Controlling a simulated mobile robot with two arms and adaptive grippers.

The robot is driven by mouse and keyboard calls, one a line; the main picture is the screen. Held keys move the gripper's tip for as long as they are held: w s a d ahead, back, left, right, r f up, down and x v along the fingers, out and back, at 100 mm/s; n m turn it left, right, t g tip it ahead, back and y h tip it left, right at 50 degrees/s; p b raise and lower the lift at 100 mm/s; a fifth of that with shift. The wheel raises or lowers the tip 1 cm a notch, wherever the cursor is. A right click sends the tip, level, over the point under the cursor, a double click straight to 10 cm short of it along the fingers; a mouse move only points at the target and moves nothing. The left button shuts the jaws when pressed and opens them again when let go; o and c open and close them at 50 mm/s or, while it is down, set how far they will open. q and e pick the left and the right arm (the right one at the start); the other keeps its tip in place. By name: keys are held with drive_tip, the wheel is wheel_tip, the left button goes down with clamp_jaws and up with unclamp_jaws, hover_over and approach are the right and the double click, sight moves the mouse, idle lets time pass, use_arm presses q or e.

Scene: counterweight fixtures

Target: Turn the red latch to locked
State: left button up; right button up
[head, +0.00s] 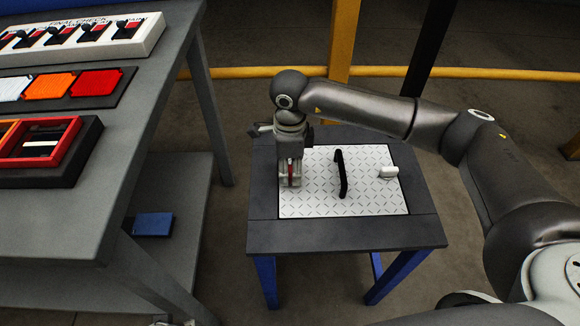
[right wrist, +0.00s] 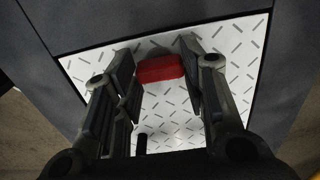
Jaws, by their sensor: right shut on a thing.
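The red latch (right wrist: 160,69) lies over the patterned white plate in the right wrist view, between my right gripper's fingers. My right gripper (right wrist: 158,80) is shut on it, with one finger at each side. In the head view my right gripper (head: 291,180) points down at the left part of the plate (head: 315,207), and only a sliver of red shows between its fingers. The gripper hides most of the latch there. My left gripper is not in view.
A black handle (head: 341,173) stands in the middle of the plate, and a small white block (head: 388,172) sits at its right. The plate is set in a dark table (head: 345,237). A grey workbench (head: 150,120) with trays of coloured pieces stands at the left.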

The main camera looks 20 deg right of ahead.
sight(290, 171)
idle(0.3)
drive_tip(key=o, duration=1)
wheel_tip(290, 171, up, 12)
drive_tip(key=shift+r, duration=0.1)
idle(0.3)
